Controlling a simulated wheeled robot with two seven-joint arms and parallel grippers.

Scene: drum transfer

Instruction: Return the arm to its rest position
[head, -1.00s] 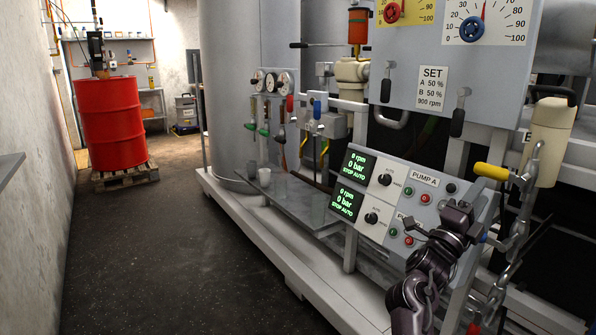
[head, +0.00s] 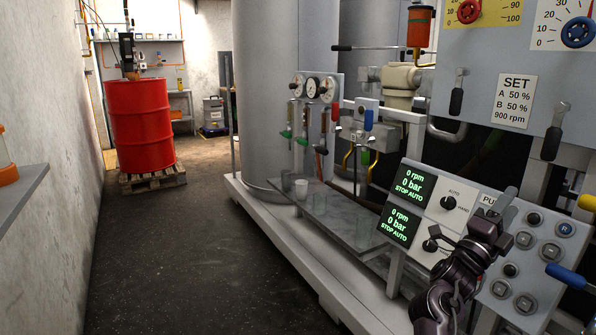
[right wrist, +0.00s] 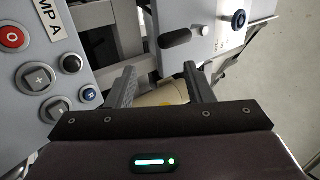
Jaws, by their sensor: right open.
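My right arm comes in from the bottom right of the head view. My right gripper (head: 500,207) is in front of the pump control panel (head: 472,222), beside its displays and knobs. In the right wrist view the two fingers (right wrist: 158,86) are apart with nothing between them. Panel buttons show to their left, and a pale rounded body with a yellow part (right wrist: 160,97) shows beyond the gap. My left gripper is not in view.
A red drum (head: 141,125) stands on a wooden pallet (head: 152,180) at the back left. A grey shelf (head: 22,205) juts from the left wall. A blue-handled lever (head: 566,276) is at the right. The dark floor (head: 190,270) is clear along the aisle.

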